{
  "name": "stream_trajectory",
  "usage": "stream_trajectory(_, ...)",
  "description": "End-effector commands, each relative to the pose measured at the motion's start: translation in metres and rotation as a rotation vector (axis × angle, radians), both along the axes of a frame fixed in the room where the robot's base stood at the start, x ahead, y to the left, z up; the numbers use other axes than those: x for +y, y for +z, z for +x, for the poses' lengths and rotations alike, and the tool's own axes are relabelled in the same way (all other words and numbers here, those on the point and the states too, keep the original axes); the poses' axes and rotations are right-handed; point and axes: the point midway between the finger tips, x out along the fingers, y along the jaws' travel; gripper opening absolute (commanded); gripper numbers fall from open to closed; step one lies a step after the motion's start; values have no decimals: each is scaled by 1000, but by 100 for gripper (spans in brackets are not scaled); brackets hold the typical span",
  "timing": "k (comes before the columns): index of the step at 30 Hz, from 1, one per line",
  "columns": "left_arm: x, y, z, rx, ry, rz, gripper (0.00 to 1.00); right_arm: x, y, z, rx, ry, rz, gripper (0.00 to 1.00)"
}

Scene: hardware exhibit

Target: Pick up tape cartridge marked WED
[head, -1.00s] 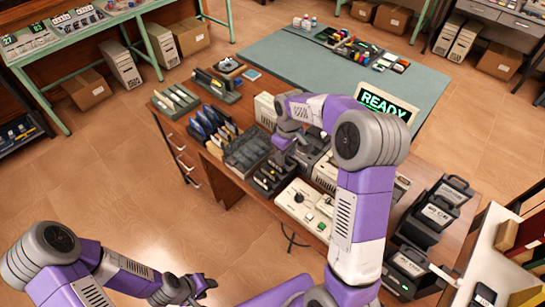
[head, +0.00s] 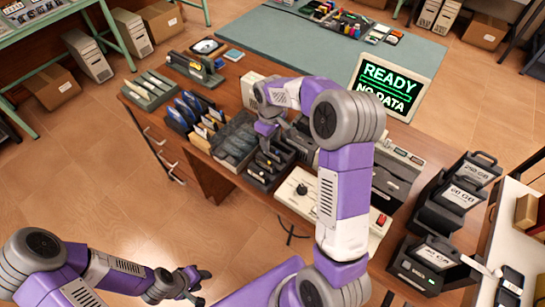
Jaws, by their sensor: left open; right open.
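No cartridge label reading WED is legible in the head view. A dark rack (head: 257,180) holds several dark, slim cartridges (head: 271,159) standing in slots; it sits on the wooden desk. My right gripper (head: 266,143) is open just above the back part of this rack, pointing down. Whether its fingers stand around a cartridge cannot be told, and my arm hides part of the area behind. My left gripper (head: 198,283) is open and empty, low over the floor, away from the desk.
A monitor (head: 388,86) reads "READY NO DATA". Left of the rack stand dark trays (head: 236,138) and a holder with blue folders (head: 193,112). Black drive units (head: 430,262) line the right.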

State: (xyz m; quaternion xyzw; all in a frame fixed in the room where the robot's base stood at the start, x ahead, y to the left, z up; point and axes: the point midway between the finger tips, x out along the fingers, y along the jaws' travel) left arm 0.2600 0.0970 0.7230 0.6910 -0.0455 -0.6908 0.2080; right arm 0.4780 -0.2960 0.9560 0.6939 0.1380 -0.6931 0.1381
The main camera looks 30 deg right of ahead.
Motion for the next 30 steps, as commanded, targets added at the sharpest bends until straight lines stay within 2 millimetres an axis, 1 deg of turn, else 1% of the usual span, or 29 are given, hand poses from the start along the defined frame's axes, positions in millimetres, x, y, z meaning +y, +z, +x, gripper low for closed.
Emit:
stream_trajectory(5,0,-4,0,0,0,0,43,-2,-18,1,2,-1,0,47)
stream_trajectory(9,0,-9,0,0,0,0,43,-4,-40,2,3,0,0,47)
stream_trajectory(12,0,-11,0,0,0,0,43,-4,-52,2,3,0,0,47)
stream_trajectory(19,0,-11,0,0,0,0,43,-4,-54,3,0,-1,0,47)
stream_trajectory(20,0,-11,0,0,0,0,43,-4,-54,3,1,-1,0,45)
stream_trajectory(28,0,-11,0,0,0,0,43,-4,-54,3,0,0,0,4)
stream_trajectory(29,0,-11,0,0,0,0,43,-4,-54,3,0,0,0,0)
stream_trajectory(30,0,-11,0,0,0,0,43,-4,-54,3,0,0,0,0)
